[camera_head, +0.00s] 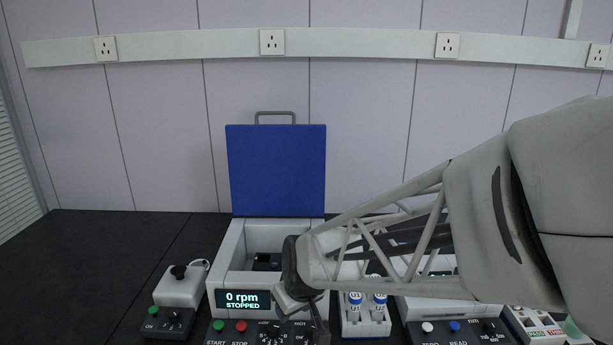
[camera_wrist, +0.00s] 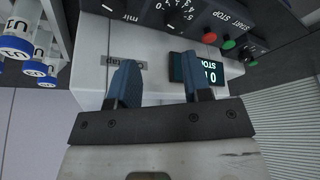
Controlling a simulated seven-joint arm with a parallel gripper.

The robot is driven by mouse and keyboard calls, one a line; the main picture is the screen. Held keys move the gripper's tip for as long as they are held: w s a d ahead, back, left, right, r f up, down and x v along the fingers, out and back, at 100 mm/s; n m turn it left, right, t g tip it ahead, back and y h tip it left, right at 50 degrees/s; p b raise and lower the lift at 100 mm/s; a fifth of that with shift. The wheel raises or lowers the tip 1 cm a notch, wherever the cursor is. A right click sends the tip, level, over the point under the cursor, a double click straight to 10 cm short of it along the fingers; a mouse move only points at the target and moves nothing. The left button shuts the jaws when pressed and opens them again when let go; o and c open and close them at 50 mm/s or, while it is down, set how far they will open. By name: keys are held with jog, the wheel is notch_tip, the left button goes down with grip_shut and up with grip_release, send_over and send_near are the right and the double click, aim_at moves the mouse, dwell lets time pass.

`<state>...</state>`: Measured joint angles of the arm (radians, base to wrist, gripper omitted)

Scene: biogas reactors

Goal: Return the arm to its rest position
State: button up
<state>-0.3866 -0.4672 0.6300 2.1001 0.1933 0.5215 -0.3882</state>
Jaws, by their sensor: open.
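My arm reaches in from the right in the head view, and my gripper (camera_head: 303,312) hangs low in front of the white centrifuge (camera_head: 232,251). In the wrist view, which is upside down, my gripper's two blue fingers (camera_wrist: 160,82) are apart with nothing between them. They point at the centrifuge's front, close to its display (camera_wrist: 197,69). I cannot tell whether they touch it. The blue lid (camera_head: 276,170) stands open, and the display (camera_head: 243,299) reads 0 rpm, STOPPED. My arm hides part of the centrifuge and the devices to its right.
A rack (camera_head: 366,326) holding blue-banded, labelled vials stands right of the centrifuge, close under my arm. A device with READ and ZERO buttons (camera_head: 458,330) is further right, then a labelled tray (camera_head: 541,325). A small black-knobbed device (camera_head: 181,289) stands left. The far-left bench is clear.

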jog(key=s+d+r+m+h, duration=0.1)
jog(key=s+d+r+m, duration=0.1)
jog(key=s+d, duration=0.4)
jog(key=s+d+r+m+h, duration=0.1)
jog(key=s+d+r+m, duration=0.2)
jog(key=s+d+r, duration=0.2)
jog(key=s+d+r+m+g, duration=0.1)
jog(key=s+d+r+m, duration=0.1)
jog(key=s+d+r, duration=0.2)
jog(key=s+d, duration=0.3)
jog(key=d, duration=0.3)
jog(key=shift+s+d+r+h, duration=0.15)
jog(key=shift+s+d+h, duration=0.1)
jog(key=shift+d+h, duration=0.15)
